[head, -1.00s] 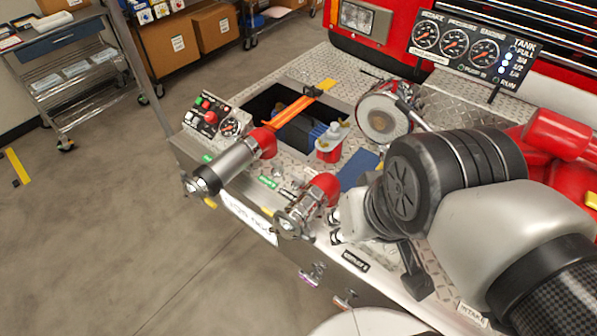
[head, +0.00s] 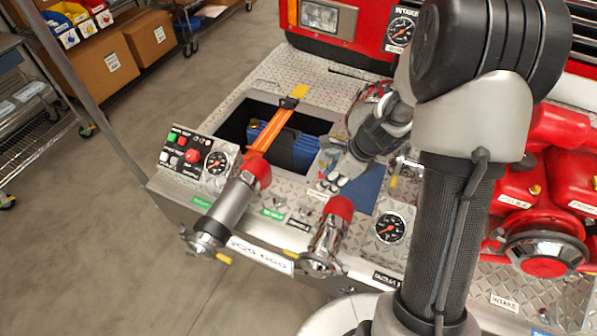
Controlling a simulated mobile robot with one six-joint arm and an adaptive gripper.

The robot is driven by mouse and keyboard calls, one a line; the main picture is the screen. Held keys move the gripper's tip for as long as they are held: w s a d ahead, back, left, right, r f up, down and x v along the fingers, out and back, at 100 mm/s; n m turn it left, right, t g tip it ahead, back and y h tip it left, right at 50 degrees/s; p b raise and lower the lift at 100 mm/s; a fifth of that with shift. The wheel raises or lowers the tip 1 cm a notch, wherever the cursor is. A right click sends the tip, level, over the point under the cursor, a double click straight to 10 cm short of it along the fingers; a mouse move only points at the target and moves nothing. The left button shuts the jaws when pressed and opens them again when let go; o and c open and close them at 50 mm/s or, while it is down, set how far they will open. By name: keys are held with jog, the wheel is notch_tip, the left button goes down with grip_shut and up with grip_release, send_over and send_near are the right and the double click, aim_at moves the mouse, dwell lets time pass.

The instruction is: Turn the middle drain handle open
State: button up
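My gripper (head: 330,183) is over the diamond-plate bumper deck, just behind the right red-and-chrome outlet. Its pale fingertips point down and left towards the small controls and labels at the deck's front edge. The fingers are small and overlap, so their gap is unclear. A green label (head: 272,214) and a black label (head: 298,225) sit on the deck edge left of that outlet. I cannot make out the middle drain handle for certain; small fittings near these labels are partly hidden by the outlet and gripper.
The left outlet (head: 232,209) and the right outlet (head: 328,238) stick out over the bumper front. A control panel (head: 196,158) stands at left, beside an open well with an orange strap (head: 275,125). A pressure gauge (head: 391,228) and red pump parts (head: 545,180) are at right.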

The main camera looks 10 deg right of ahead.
aim_at(306, 204)
jog(key=shift+m, duration=0.3)
jog(key=b+x, duration=0.3)
jog(key=x, duration=0.6)
jog(key=b+x, duration=0.4)
jog(key=x, duration=0.5)
jog(key=shift+d+f, duration=0.1)
jog(key=shift+d, duration=0.1)
jog(key=shift+c, duration=0.4)
grip_shut()
